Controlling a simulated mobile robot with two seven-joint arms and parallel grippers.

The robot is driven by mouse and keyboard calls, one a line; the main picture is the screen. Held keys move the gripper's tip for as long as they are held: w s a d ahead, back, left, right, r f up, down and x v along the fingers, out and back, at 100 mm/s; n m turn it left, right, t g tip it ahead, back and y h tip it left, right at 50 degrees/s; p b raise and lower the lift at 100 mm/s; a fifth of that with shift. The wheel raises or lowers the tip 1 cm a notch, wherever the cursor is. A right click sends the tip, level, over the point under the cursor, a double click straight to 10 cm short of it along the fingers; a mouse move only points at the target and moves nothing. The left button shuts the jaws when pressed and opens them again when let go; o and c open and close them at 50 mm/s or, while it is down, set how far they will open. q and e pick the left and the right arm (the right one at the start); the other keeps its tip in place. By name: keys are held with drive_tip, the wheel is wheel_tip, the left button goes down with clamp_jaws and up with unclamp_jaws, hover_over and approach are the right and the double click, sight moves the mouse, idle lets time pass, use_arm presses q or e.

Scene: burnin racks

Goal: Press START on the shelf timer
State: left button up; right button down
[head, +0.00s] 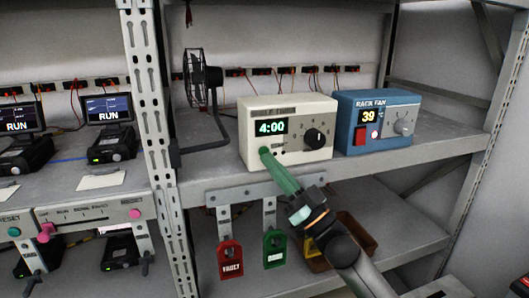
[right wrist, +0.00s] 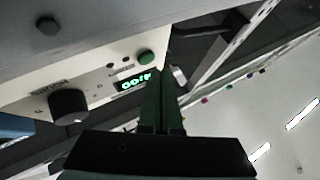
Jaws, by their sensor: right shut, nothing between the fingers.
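The shelf timer (head: 289,108) is a cream box on the upper shelf, its green display (head: 271,127) reading 4:00 beside a black dial (head: 314,138). The timer also shows rotated in the right wrist view (right wrist: 82,80). Its round green button (right wrist: 146,58) is beside the display there. My right gripper (head: 266,153) has green fingers, shut and empty, pointing at the timer's lower left front. In the right wrist view the fingertips (right wrist: 160,80) are just beside the green button; I cannot tell whether they touch it. My left gripper is not in view.
A blue RACK FAN box (head: 376,108) stands right of the timer, and a black fan (head: 199,78) left of it. A metal post (head: 155,120) stands further left. Red (head: 230,262) and green (head: 274,249) tags hang below the shelf edge, near a brown bin (head: 357,232).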

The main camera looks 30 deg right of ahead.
idle(0.5)
drive_tip(key=shift+w, duration=0.15)
drive_tip(key=shift+w+d, duration=0.1)
drive_tip(key=shift+w, duration=0.2)
drive_tip(key=shift+w, duration=0.1)
idle(0.4)
drive_tip(key=shift+w+d, duration=0.1)
drive_tip(key=shift+w, duration=0.2)
drive_tip(key=shift+s, duration=0.15)
idle(0.4)
drive_tip(key=shift+s+a+p, duration=0.2)
drive_tip(key=shift+s+p, duration=0.25)
drive_tip(key=shift+s, duration=0.25)
